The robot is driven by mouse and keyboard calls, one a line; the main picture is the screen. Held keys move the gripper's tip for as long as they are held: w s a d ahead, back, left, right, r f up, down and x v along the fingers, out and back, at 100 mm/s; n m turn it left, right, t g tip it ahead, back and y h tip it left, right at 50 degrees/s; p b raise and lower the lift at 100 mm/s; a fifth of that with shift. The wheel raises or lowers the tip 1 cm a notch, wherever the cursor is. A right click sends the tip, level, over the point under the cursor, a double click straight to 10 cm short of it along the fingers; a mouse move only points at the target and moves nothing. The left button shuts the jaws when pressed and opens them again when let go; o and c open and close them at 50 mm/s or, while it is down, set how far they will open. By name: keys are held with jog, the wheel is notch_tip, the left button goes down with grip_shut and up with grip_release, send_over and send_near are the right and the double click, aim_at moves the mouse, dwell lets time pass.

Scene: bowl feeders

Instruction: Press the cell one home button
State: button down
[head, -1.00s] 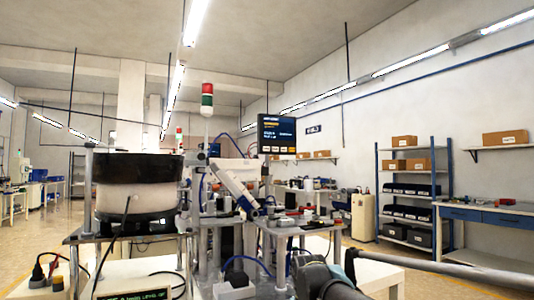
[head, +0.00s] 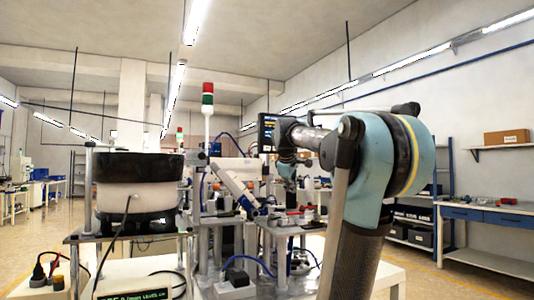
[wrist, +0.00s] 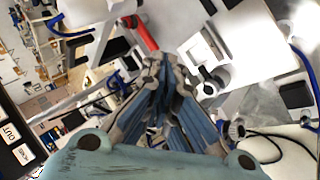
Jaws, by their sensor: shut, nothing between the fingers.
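The dark panel (head: 266,132) with a lit screen stands on the machine in the middle of the head view. A dark panel edge with white lettered keys (wrist: 15,143) shows at the left of the wrist view; "OUT" is on one key, and the others are cut off or hard to read. My gripper (wrist: 172,75) is shut and empty in the wrist view, its fingers pointing over the machine's table and beside the keys. In the head view it is mostly hidden behind my arm.
A black and white bowl feeder (head: 138,185) stands on a table at left. A red and green signal tower (head: 207,108) rises in the middle. A red-handled tool (wrist: 146,33) and cables lie on the machine's table. A box with a green display (head: 135,292) is at the front.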

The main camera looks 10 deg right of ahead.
jog(key=w+a+r+n+t, duration=0.1)
jog(key=w+r+n+t, duration=0.2)
jog(key=w+r, duration=1.2)
notch_tip(320, 180, up, 4)
jog(key=n, duration=0.3)
jog(key=shift+w+a+f, duration=0.15)
jog(key=shift+w+f, duration=0.1)
jog(key=shift+w, duration=0.15)
jog(key=shift+w, duration=0.1)
jog(key=shift+w+a, duration=0.45)
jog(key=shift+w, duration=0.9)
jog(key=shift+w+a, duration=0.45)
jog(key=shift+w, duration=0.9)
jog(key=shift+w+a, duration=0.45)
jog(key=shift+w, duration=0.9)
jog(key=shift+w+a, duration=0.3)
jog(key=shift+w, duration=0.55)
jog(key=shift+s, duration=0.15)
jog(key=shift+s+d, duration=0.3)
jog(key=shift+s, duration=0.45)
jog(key=shift+s+d, duration=0.25)
jog(key=shift+s, duration=0.55)
jog(key=shift+s+d, duration=0.3)
jog(key=shift+s, duration=0.5)
jog(key=shift+s+d, duration=0.25)
jog(key=shift+s, duration=0.55)
